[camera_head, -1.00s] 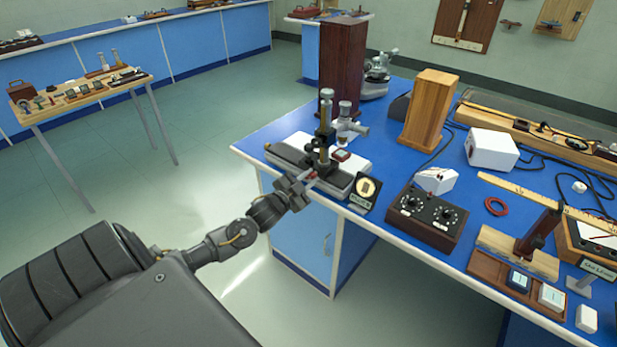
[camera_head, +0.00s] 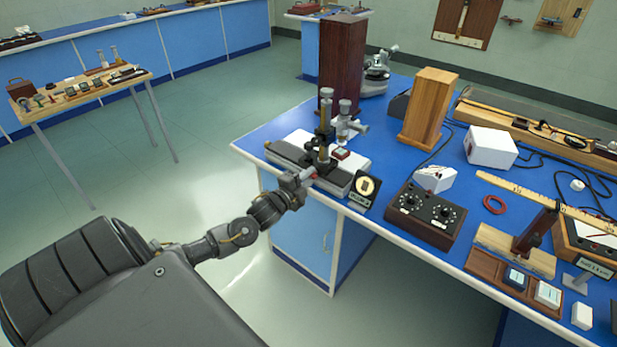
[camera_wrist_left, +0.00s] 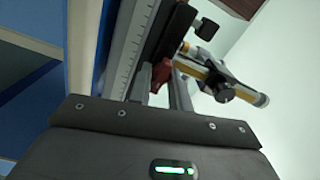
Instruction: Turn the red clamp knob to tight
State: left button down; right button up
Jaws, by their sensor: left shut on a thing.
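The red clamp knob (camera_head: 308,173) is at the near side of a dark and grey scaled instrument (camera_head: 330,177) with a brass-coloured upright tube, at the bench's left corner. In the left wrist view the red knob (camera_wrist_left: 161,74) sits between the two fingers. My left gripper (camera_head: 302,177) reaches it from the front left and is shut on it; its fingers also show in the left wrist view (camera_wrist_left: 163,88). The fingers hide part of the knob, and I cannot read whether it is tight. My right gripper is out of view.
A round gauge in a black stand (camera_head: 366,188) and a dark two-dial box (camera_head: 426,216) stand right of the instrument. A tall dark red wooden block (camera_head: 341,65) stands behind it. The floor left of the blue bench is clear up to a small side table (camera_head: 85,97).

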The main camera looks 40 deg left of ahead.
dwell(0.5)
pick_arm(q)
jog(key=c, duration=1.4)
grip_release()
jog(key=shift+o, duration=0.5)
jog(key=shift+s, duration=0.1)
jog(key=s+b, duration=0.1)
jog(key=s, duration=0.9)
jog(key=shift+s+d, duration=0.15)
jog(key=shift+s, duration=0.2)
